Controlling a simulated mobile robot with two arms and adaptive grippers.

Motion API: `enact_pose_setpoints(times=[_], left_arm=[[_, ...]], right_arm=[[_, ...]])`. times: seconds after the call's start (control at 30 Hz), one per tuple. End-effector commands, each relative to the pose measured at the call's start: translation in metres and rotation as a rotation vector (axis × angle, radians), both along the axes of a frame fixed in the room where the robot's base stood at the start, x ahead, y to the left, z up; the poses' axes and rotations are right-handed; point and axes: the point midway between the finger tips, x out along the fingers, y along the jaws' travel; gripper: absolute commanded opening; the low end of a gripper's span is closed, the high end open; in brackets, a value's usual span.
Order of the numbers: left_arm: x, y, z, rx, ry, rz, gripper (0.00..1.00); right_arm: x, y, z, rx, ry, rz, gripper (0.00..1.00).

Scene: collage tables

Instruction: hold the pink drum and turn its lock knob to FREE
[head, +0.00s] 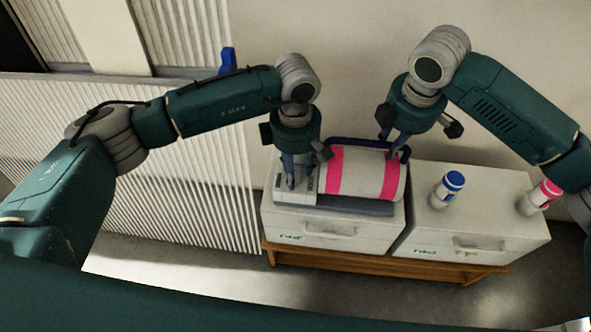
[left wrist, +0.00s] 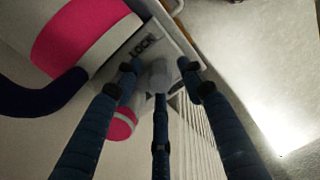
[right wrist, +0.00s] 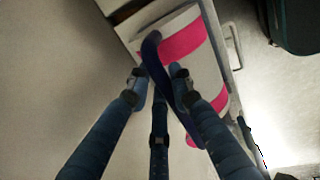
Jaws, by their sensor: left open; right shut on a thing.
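The drum (head: 352,172) is a white cylinder with pink bands, lying on its side in a grey cradle. It also shows in the right wrist view (right wrist: 195,65). A dark blue curved handle (right wrist: 154,55) runs along it. My right gripper (head: 396,150) is shut on this handle at the drum's far right side. My left gripper (head: 299,180) is open, pointing down over the white end housing left of the drum. In the left wrist view, its fingers surround a pale grey knob (left wrist: 158,72) beside a LOCK label (left wrist: 142,46). The fingers partly hide the knob; no FREE label is readable.
White drawer units (head: 335,232) stand on a wooden bench (head: 375,262). A blue-capped bottle (head: 447,188) and a pink-capped bottle (head: 539,197) stand on the right unit (head: 495,225). A ribbed white panel (head: 190,190) is at left, and a plain wall stands behind.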

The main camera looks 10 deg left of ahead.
Motion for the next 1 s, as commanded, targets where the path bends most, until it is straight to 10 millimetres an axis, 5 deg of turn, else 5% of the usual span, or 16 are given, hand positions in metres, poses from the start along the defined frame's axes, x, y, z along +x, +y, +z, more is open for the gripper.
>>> enact_pose_setpoints(times=[0.37,0.57,1.0], left_arm=[[-0.0001,0.0001,-0.0062,0.001,0.000,0.000,0.40],[-0.0001,0.0000,-0.0060,0.000,0.000,0.000,0.00],[0.0003,0.0000,-0.0057,0.000,-0.001,0.068,0.00]], right_arm=[[0.0010,0.0005,0.0011,0.002,-0.004,-0.001,0.00],[0.0010,0.0005,0.0012,0.002,-0.004,-0.001,0.00],[0.0009,0.0006,0.0012,0.002,-0.003,-0.001,0.00]])
